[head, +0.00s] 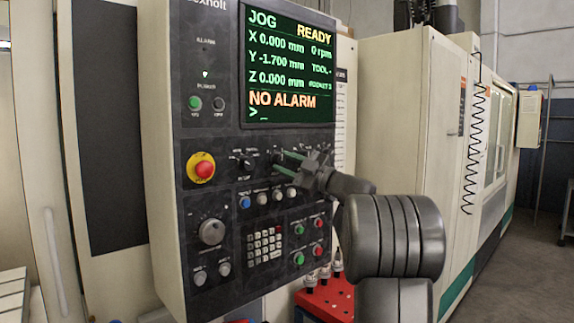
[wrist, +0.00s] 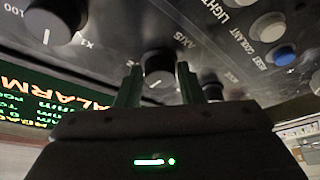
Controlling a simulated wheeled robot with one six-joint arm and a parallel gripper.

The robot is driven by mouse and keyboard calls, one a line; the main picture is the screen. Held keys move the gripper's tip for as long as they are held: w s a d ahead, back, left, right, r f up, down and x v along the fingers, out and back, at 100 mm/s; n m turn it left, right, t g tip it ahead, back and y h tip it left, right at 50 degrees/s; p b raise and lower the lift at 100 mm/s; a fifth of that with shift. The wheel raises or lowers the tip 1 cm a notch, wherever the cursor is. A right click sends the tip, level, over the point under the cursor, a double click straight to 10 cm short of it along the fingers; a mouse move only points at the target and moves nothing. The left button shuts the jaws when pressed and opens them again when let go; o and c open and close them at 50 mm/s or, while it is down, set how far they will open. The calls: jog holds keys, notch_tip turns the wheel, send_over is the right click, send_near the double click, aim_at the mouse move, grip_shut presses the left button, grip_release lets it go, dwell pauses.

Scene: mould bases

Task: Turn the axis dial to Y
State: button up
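The axis dial (wrist: 159,64) is a round black knob with a white mark, next to the word AXIS in the wrist view. It stands on the dark control panel, and a letter that looks like Z is printed near it. My gripper (wrist: 158,70) has its two green fingers apart, one on either side of the dial. A narrow gap seems to show at each side; firm contact cannot be made out. In the head view my gripper (head: 281,160) reaches the panel from the right and partly hides the dial. Which letter the mark points to is not clear.
Another black knob (wrist: 55,20) sits beside the dial, with buttons (wrist: 268,27) on the other side. A red emergency stop (head: 203,169) and a large handwheel (head: 212,232) are lower left. The screen (head: 288,66) reads JOG, READY, NO ALARM. A red tool rack (head: 325,302) stands below.

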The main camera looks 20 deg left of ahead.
jog(key=o, duration=0.3)
jog(key=b+v, duration=0.3)
jog(key=v, duration=1)
jog(key=shift+d, duration=0.35)
jog(key=shift+a, duration=0.15)
jog(key=p+x, duration=0.3)
jog(key=x, duration=1)
jog(key=shift+a, duration=0.25)
